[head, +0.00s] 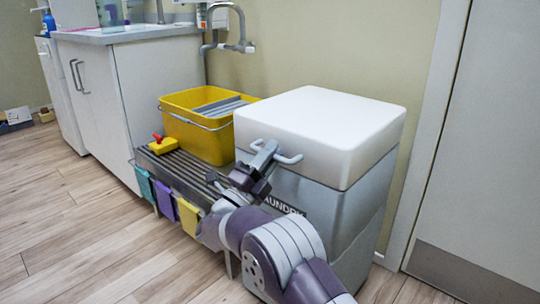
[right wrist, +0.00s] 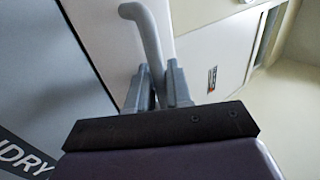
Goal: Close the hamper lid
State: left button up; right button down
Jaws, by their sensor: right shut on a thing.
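The laundry hamper (head: 340,210) is a grey box with a dark laundry label, right of centre in the head view. Its thick white lid (head: 325,115) lies flat on top, with no gap that I can see. A grey bar handle (head: 288,158) sticks out from the lid's front left side; the handle also shows in the right wrist view (right wrist: 147,35). My right gripper (head: 263,155) is shut on this handle, with its fingers (right wrist: 160,85) on either side of it. My left gripper is not in view.
A yellow bucket (head: 183,128) and a red and yellow item (head: 162,144) stand on a slatted rack (head: 185,172) left of the hamper. Cloths hang on the rack's front. A white cabinet (head: 140,85) stands behind left; a door (head: 485,150) is at right. The floor at front left is clear.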

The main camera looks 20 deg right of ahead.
jog(key=shift+f, duration=0.55)
jog(key=c, duration=1.2)
grip_release()
jog(key=shift+r, duration=0.15)
jog(key=shift+s+a, duration=0.1)
jog(key=shift+a, duration=0.1)
jog(key=p+v, duration=0.5)
jog(key=v, duration=0.7)
jog(key=shift+s+a, duration=0.1)
jog(key=shift+s, duration=0.05)
